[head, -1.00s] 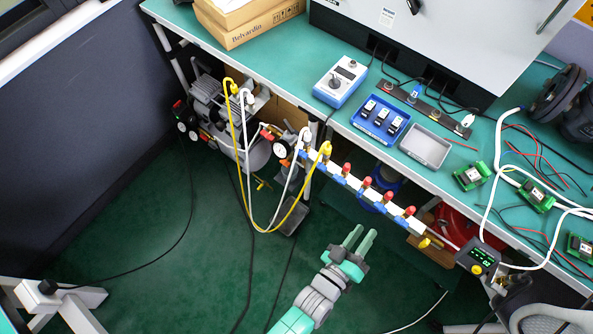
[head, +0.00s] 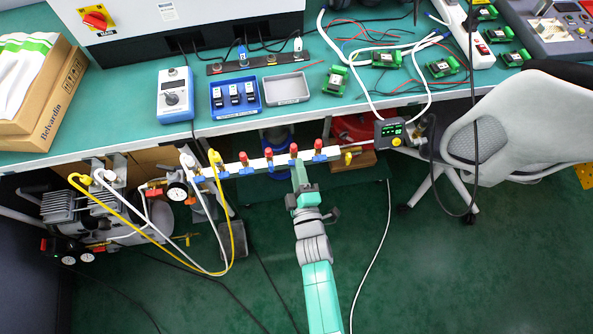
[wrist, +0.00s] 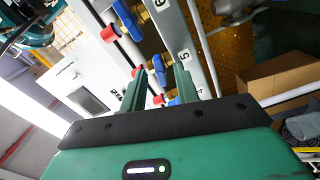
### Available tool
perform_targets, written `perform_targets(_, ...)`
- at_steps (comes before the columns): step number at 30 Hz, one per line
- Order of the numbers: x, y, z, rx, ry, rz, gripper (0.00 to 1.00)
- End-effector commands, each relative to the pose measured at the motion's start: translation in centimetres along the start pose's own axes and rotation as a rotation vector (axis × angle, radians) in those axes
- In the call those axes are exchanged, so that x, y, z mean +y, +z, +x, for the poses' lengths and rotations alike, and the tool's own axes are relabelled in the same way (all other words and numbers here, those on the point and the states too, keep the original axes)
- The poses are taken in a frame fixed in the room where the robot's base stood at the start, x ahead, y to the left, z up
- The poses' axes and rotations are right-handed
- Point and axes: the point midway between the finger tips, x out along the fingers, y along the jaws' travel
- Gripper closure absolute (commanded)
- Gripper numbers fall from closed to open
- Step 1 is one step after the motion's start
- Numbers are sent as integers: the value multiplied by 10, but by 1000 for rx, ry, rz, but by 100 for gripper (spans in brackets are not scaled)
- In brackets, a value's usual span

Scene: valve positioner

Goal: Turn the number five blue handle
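In the wrist view, a plate marked 5 (wrist: 184,55) is on the white manifold. A blue handle (wrist: 159,67) shows beside that plate, just beyond and between my fingertips. A red knob (wrist: 137,71) is next to it. My gripper (wrist: 160,80) is open, its two green fingers apart on either side of the line of handles. I cannot tell whether a finger touches the handle. In the head view, my gripper (head: 298,168) is at the manifold (head: 257,163), between red-topped valves, and hides part of it.
A blue handle (wrist: 125,18) and red knob (wrist: 108,33) sit farther along near the 6 plate. Yellow (head: 231,245) and white hoses hang at the manifold's left. The table edge (head: 130,156) is above it; a gauge box (head: 392,131) and chair (head: 520,130) are right.

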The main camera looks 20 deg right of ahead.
Motion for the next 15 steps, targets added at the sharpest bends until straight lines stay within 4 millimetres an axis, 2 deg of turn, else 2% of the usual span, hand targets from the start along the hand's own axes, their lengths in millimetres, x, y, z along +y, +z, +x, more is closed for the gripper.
perform_targets(9,0,0,4,0,-1,0,71)
perform_targets(13,0,0,4,0,-1,0,97)
perform_targets(15,0,0,4,0,-1,0,100)
